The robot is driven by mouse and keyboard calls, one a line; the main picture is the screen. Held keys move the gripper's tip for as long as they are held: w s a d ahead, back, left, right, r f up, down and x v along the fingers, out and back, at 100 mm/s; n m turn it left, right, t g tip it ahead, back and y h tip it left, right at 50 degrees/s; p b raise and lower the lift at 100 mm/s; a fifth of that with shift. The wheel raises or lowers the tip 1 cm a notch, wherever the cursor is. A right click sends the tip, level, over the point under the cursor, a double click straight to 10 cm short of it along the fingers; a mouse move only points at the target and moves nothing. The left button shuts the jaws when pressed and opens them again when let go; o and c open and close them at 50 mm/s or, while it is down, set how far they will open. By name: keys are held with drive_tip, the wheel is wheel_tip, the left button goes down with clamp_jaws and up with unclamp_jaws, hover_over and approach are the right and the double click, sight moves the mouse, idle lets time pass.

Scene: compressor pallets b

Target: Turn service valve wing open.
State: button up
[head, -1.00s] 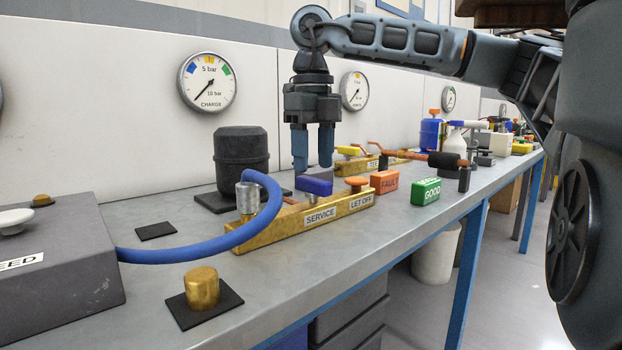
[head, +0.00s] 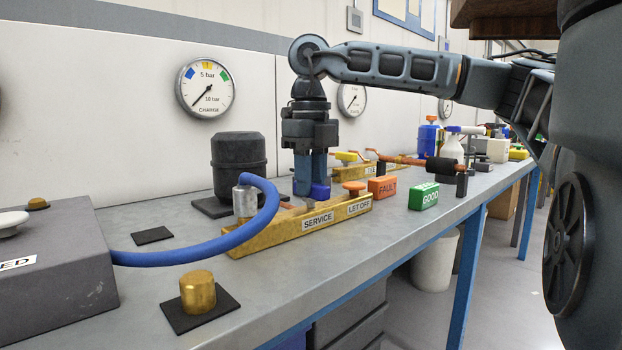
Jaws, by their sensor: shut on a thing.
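The service valve is a blue wing (head: 321,192) on top of the brass block (head: 268,241), above the label SERVICE. My gripper (head: 311,186) points straight down over the block, with its blue fingers closed on the blue wing. The fingers hide part of the wing, so its exact angle is hard to tell. An orange let-off knob (head: 354,187) stands on the same block just to the right. A blue hose (head: 205,257) runs from a silver fitting (head: 246,197) on the block's left end to the grey feed box (head: 60,275).
A black compressor (head: 238,165) stands behind the block. The orange FAULT block (head: 382,187) and green GOOD block (head: 423,196) sit to the right. A brass cap (head: 197,292) rests on a black pad at the front. The CHARGE gauge (head: 206,88) hangs on the wall.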

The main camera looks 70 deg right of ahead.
clamp_jaws()
drive_tip(key=shift+n, duration=0.3)
drive_tip(key=n, duration=0.8)
drive_tip(key=shift+n, duration=0.4)
drive_tip(key=n, duration=0.4)
drive_tip(key=shift+n, duration=2.3)
